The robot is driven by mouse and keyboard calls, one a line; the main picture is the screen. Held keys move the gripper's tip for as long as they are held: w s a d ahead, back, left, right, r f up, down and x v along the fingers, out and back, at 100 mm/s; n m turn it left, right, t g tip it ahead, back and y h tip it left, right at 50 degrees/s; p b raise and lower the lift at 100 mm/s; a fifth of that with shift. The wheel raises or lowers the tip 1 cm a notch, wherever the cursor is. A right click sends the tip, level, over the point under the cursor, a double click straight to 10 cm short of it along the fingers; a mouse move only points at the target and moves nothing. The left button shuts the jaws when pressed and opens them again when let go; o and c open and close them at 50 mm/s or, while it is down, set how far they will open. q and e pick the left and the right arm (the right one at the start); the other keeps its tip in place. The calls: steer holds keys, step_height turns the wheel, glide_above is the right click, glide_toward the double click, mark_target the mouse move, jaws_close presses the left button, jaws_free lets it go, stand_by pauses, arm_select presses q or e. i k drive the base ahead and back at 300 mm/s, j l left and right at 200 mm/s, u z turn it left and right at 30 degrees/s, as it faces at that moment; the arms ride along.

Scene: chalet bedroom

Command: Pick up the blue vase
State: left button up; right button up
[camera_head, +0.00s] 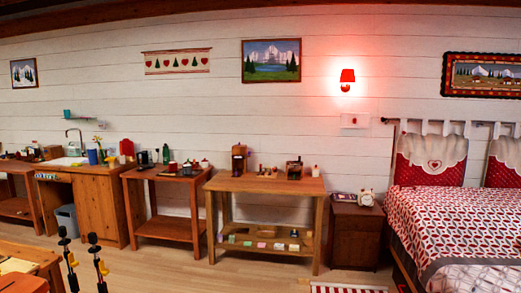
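A blue vase (92,156) stands upright on the wooden sink counter (101,204) at the left, against the white plank wall. It is small and far off in this view. Something yellow shows just above it, perhaps a flower, but it is too small to tell. I cannot make out either of my grippers in the head view.
Two dark upright poles (98,262) stand in the left foreground, near a wooden table (30,257). A small side table (166,230), a workbench (257,184), a nightstand (355,230) and a bed (448,212) line the wall. Floor in front is mostly free.

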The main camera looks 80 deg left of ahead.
mark_target(92, 152)
steer(key=u, duration=3.9)
steer(key=z, duration=0.3)
steer(key=i+z, duration=0.3)
steer(key=i, duration=0.4)
steer(key=i+j+z, duration=0.1)
steer(key=i+z, duration=0.25)
steer(key=i, duration=0.35)
steer(key=i+z, duration=0.25)
steer(key=i, duration=1.6)
steer(key=i+j+u, duration=0.2)
steer(key=i+u, duration=0.6)
steer(key=u, duration=0.15)
steer(key=i+l+u, duration=0.1)
steer(key=i+u, duration=0.35)
steer(key=i+l+u, duration=0.25)
steer(key=u, duration=0.25)
steer(key=i+j+u, duration=0.25)
steer(key=i, duration=0.75)
steer(key=i+u, duration=0.3)
steer(key=i, duration=0.65)
steer(key=i+z, duration=0.3)
steer(key=i, duration=0.3)
steer(key=i+j+z, duration=0.15)
steer(key=i+z, duration=0.2)
steer(key=i, duration=0.2)
